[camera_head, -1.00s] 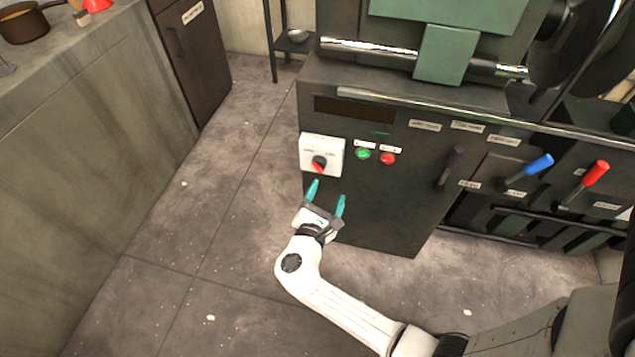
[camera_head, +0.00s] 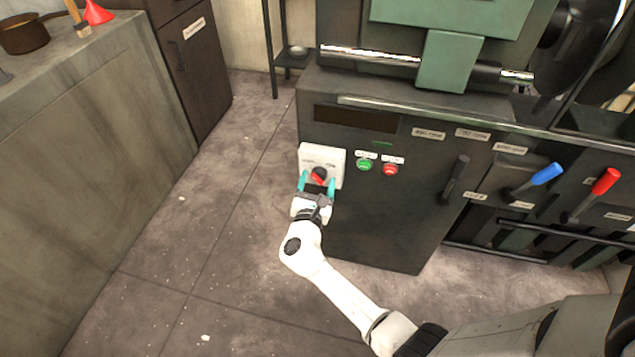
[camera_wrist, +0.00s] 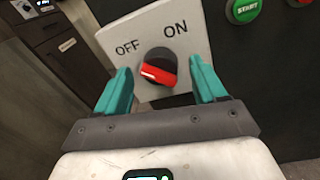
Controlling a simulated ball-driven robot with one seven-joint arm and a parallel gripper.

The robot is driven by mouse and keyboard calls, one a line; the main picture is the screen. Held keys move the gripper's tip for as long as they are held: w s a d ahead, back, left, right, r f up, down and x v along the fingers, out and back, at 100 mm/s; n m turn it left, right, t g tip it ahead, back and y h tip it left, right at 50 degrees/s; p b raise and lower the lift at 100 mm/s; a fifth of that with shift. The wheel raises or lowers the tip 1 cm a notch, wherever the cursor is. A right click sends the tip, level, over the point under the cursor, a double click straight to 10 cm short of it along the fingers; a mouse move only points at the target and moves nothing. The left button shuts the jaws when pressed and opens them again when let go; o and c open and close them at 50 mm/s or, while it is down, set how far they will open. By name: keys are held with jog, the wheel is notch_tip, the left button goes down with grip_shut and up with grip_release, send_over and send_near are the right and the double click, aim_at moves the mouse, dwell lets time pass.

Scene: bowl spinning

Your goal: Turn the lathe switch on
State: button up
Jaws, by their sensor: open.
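The lathe switch is a black rotary knob with a red pointer (camera_head: 319,175) on a white plate (camera_head: 333,157) at the upper left of the dark lathe cabinet. In the wrist view the red knob (camera_wrist: 158,73) sits below the OFF and ON labels on the plate (camera_wrist: 190,22). Its red pointer lies nearly sideways, with the white-marked end at the left, on the OFF side. My gripper (camera_head: 317,184) is open, with its teal fingers on either side of the knob. In the wrist view my gripper (camera_wrist: 156,88) shows gaps between both fingers and the knob.
A green START button (camera_head: 363,165) and a red button (camera_head: 390,169) are right of the plate. A black lever (camera_head: 454,180), a blue-handled lever (camera_head: 533,182) and a red-handled lever (camera_head: 594,194) stand farther right. A counter (camera_head: 100,120) is at the left; open floor lies between.

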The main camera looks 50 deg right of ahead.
jog(key=shift+w+d, duration=0.2)
jog(key=shift+d, duration=0.15)
jog(key=c, duration=1)
